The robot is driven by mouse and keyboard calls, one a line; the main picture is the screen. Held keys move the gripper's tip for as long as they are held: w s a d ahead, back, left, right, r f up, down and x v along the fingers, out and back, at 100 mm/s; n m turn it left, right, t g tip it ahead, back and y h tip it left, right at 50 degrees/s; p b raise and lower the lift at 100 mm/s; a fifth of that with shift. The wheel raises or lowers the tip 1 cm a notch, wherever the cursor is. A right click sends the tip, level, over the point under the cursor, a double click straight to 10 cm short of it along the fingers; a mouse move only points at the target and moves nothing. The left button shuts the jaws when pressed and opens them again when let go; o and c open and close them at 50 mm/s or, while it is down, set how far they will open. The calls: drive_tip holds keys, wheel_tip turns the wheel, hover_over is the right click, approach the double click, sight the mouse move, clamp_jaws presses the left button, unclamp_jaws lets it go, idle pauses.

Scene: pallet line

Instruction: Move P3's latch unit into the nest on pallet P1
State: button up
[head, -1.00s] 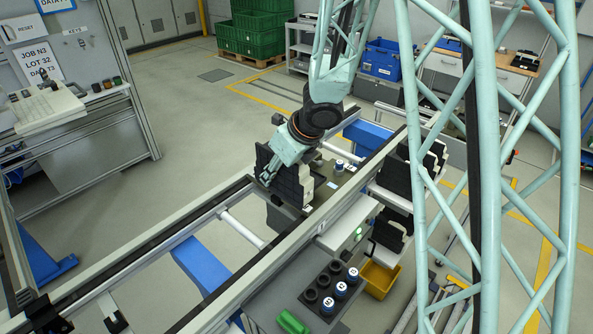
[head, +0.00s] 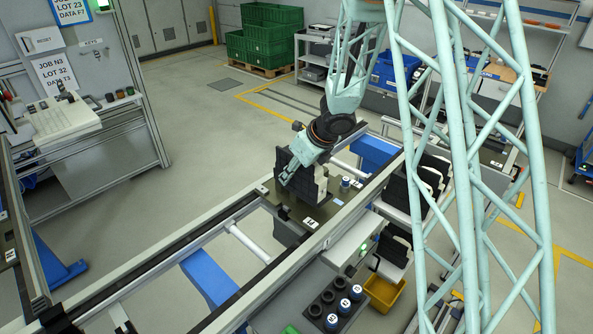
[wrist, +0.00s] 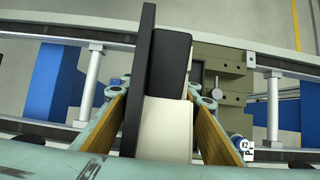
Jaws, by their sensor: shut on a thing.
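My gripper (head: 290,176) is over the pallet (head: 325,209) on the rail line, shut on a black and cream unit (head: 312,184), seemingly the latch unit. In the wrist view, my gripper (wrist: 160,95) has its two fingers on either side of the unit (wrist: 164,130), with a tall black plate along its left. The unit hides much of what lies below it. I cannot tell from the head view whether its underside touches the pallet. A small label (head: 310,223) sits on the pallet's near edge; its text is not legible.
Similar black and cream units (head: 430,178) stand beyond the right rail. The rail left of the pallet is open.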

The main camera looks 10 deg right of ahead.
drive_tip(key=shift+w+d+f+p, duration=0.1)
drive_tip(key=shift+w+d+p, duration=0.3)
drive_tip(key=shift+w, duration=0.35)
drive_tip(key=shift+w+d+f+p, duration=0.1)
drive_tip(key=shift+w+d+p, duration=0.15)
drive_tip(key=shift+w+d, duration=0.35)
drive_tip(key=shift+w+d+f+p, duration=0.1)
drive_tip(key=shift+w+d+p, duration=0.25)
drive_tip(key=shift+w, duration=0.5)
drive_tip(key=shift+w, duration=0.15)
drive_tip(key=shift+w+d, duration=0.15)
drive_tip(key=shift+w, duration=0.05)
drive_tip(key=shift+f, duration=1.8)
drive_tip(key=o, duration=1)
drive_tip(key=shift+p+v, duration=0.45)
drive_tip(key=shift+v, duration=5.6)
